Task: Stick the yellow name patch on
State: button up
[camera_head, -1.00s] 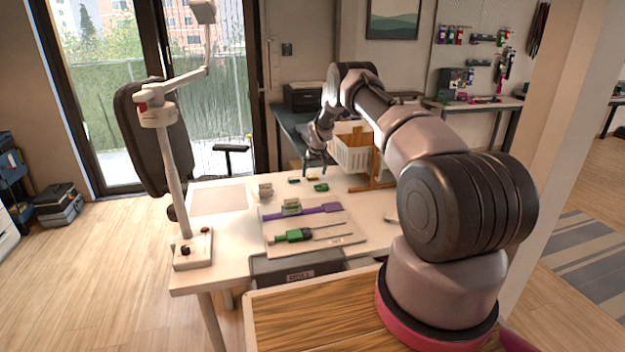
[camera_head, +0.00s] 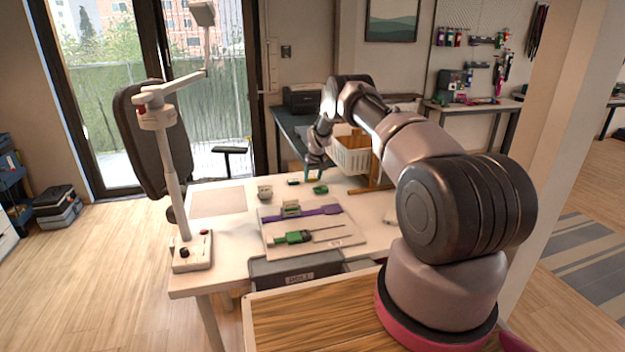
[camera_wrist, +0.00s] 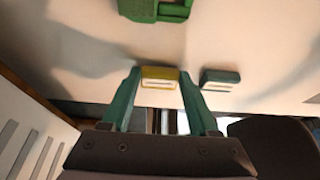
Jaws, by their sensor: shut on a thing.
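The yellow name patch (camera_wrist: 159,75) is a small block with a pale label strip. In the wrist view it sits between the teal fingertips of my gripper (camera_wrist: 160,82), which are shut on its two sides. In the head view my gripper (camera_head: 314,170) is low over the far part of the white table, and the patch cannot be made out there. A purple strap (camera_head: 305,213) and a green strap piece (camera_head: 292,237) lie on a pale board (camera_head: 345,238) nearer the front of the table.
A teal patch (camera_wrist: 220,77) lies just right of the yellow one. A green block (camera_head: 320,189) lies close by. A white basket (camera_head: 352,158) stands behind. A lamp (camera_head: 185,215) stands at the table's left, beside a bare pale mat (camera_head: 218,201).

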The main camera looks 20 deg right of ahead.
notch_tip(320, 180, up, 9)
send_over(333, 209)
jog(key=s, duration=0.1)
jog(key=shift+s+f, duration=0.15)
jog(key=shift+f, duration=3.35)
jog(key=shift+f, duration=0.25)
jog(key=o, duration=1.4)
jog(key=shift+o, duration=0.2)
